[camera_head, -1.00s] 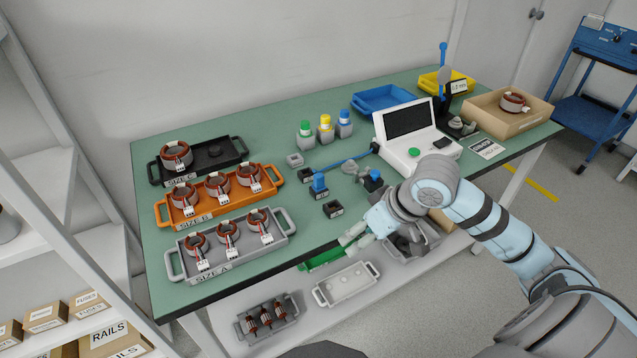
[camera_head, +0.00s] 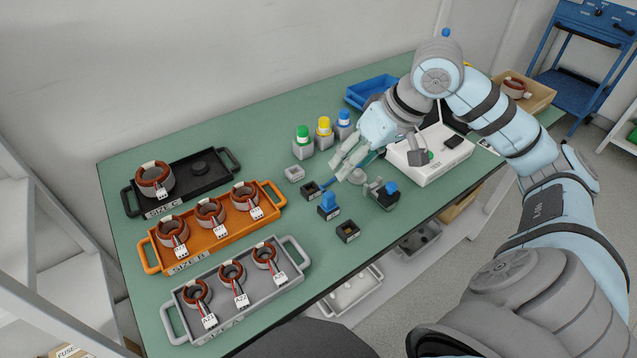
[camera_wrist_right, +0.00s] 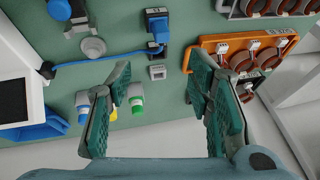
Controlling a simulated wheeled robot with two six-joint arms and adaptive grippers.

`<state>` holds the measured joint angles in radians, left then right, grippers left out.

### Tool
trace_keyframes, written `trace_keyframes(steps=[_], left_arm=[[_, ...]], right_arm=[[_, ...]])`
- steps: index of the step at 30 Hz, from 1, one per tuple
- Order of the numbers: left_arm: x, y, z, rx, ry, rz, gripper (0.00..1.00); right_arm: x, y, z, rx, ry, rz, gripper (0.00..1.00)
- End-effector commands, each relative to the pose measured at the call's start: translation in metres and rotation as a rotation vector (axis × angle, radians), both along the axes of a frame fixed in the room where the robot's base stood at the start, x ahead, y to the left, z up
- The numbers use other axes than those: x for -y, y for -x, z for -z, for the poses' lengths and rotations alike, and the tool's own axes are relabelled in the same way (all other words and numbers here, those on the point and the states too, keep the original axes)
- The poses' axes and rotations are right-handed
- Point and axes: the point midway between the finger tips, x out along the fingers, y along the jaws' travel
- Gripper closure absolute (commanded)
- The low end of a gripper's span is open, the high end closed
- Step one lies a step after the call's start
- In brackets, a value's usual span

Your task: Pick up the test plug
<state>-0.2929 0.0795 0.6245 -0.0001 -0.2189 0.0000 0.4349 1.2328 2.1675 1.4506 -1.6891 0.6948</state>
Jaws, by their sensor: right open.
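The test plug appears to be the end of the blue cable, seated in a small dark holder (camera_head: 312,190) on the green table; I cannot make out the plug's own shape. In the right wrist view the blue cable (camera_wrist_right: 105,60) runs from the white tester to this dark holder. My right gripper (camera_head: 346,160) is open and empty, above the table between the holder and the tester. In the wrist view its fingers (camera_wrist_right: 163,88) are spread wide, with the holder beyond them. My left gripper is not in view.
The white tester (camera_head: 432,170) stands right of the gripper. Capped bottles (camera_head: 323,135) stand behind. A blue-topped block (camera_head: 328,207), a small dark box (camera_head: 347,231) and a blue-buttoned unit (camera_head: 388,195) are in front. An orange tray (camera_head: 208,240) with stators lies left.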

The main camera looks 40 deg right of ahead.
Motion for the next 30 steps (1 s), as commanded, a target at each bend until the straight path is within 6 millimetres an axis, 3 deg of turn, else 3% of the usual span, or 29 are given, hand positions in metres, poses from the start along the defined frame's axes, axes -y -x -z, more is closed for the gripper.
trace_keyframes(steps=[6,18,26,30], left_arm=[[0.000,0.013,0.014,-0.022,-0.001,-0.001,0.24],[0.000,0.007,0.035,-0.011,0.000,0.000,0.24],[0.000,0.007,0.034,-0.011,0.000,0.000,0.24],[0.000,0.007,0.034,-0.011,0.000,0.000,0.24]], right_arm=[[-0.012,-0.022,0.055,-0.001,-0.007,-0.002,0.53],[-0.021,-0.055,0.110,-0.002,-0.002,-0.001,0.53],[-0.021,-0.057,0.112,-0.001,0.003,-0.001,0.55],[-0.021,-0.057,0.112,-0.001,0.002,-0.002,0.77]])
